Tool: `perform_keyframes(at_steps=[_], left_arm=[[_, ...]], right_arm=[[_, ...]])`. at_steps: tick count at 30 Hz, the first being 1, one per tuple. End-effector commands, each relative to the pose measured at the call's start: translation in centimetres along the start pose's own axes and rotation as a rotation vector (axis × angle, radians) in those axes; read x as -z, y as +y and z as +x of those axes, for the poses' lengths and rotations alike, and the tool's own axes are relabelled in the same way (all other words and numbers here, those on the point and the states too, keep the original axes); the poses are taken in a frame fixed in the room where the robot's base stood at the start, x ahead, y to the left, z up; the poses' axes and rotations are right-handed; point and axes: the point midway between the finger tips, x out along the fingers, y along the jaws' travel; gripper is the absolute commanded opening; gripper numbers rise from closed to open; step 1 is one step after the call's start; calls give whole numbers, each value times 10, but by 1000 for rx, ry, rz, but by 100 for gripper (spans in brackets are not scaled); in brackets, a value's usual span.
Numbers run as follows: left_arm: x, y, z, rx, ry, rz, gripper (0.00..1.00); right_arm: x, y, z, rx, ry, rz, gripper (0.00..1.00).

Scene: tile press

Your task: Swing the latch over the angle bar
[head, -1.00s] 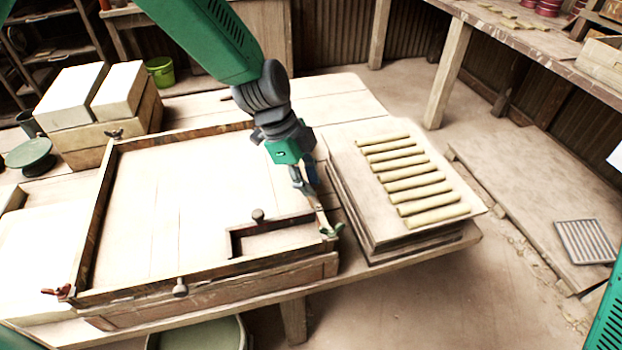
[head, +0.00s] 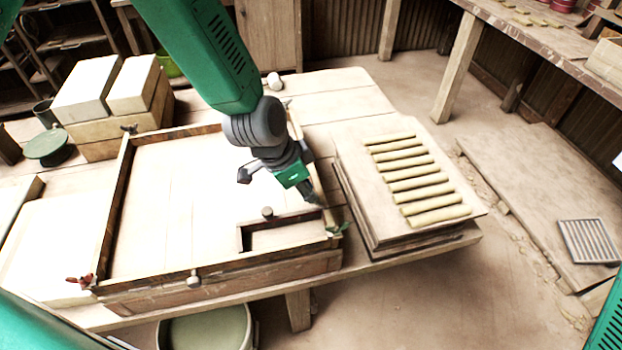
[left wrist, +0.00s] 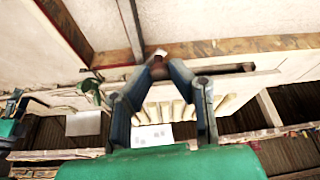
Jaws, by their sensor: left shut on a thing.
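The latch shows its green end (head: 338,229) at the frame's near right corner in the head view. A green piece (left wrist: 90,90) also shows at the left in the left wrist view. The angle bar (head: 285,230) is a dark L-shaped bar with a round knob, lying inside that corner. My left gripper (head: 317,203) is low over the right rail, just beyond the green end and right of the angle bar. In the left wrist view its fingers (left wrist: 158,72) meet on a small brown part, apparently of the latch. The fingertips hide much of it. My right gripper is not in view.
The wooden frame (head: 119,210) surrounds a pale bed. A stacked board (head: 350,160) with several clay rolls stands close on the right. Pale blocks (head: 88,88) stand at the back left, and a bucket (head: 205,330) sits below the front edge.

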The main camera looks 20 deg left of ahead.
Motion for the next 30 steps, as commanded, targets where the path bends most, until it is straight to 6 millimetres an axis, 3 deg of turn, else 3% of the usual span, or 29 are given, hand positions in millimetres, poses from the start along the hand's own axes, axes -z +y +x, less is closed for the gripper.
perform_keyframes(at_steps=[15,30], left_arm=[[-10,19,-4,170,-11,-416,0],[-12,28,-2,245,-12,-605,0]], right_arm=[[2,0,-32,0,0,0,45],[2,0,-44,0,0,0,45]])
